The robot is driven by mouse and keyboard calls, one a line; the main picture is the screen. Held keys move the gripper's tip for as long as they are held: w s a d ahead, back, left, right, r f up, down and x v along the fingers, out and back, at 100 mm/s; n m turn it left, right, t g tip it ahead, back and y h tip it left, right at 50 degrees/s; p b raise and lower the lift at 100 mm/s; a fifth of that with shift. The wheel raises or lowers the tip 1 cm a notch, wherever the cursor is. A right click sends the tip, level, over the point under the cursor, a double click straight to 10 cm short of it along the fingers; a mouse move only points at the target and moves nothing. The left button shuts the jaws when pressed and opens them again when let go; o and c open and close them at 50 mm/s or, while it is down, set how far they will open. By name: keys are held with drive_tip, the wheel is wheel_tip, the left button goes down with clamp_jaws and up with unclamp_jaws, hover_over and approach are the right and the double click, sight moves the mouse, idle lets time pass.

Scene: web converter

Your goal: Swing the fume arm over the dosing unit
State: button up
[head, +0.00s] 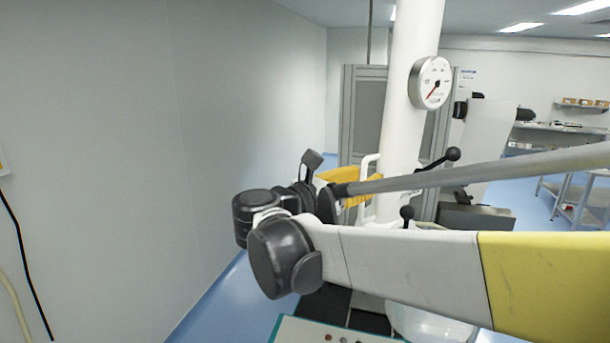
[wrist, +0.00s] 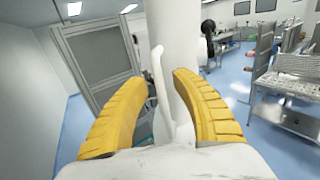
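The white upright tube of the fume arm (head: 402,130) stands ahead of me with a round gauge (head: 431,83) on it. The tube also fills the middle of the wrist view (wrist: 178,35). A white bar handle (wrist: 160,80) runs down the tube's near side. My gripper (wrist: 159,78) is open, its two yellow fingers on either side of the handle, with a gap visible. In the head view my gripper (head: 348,180) is beside the handle, partly hidden by my wrist. I cannot tell for sure which thing is the dosing unit.
A plain wall (head: 170,130) runs close on the left. A grey framed cabinet (head: 358,110) stands behind the tube. Benches with shelves (head: 565,145) are at the far right. Blue floor (head: 525,200) lies open between them. A teal-edged panel (head: 310,330) is at the bottom.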

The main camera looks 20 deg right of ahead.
clamp_jaws()
drive_tip(key=shift+s+a+f+n+t, duration=0.1)
drive_tip(key=shift+s+n+t, duration=0.2)
drive_tip(key=shift+n+t, duration=0.1)
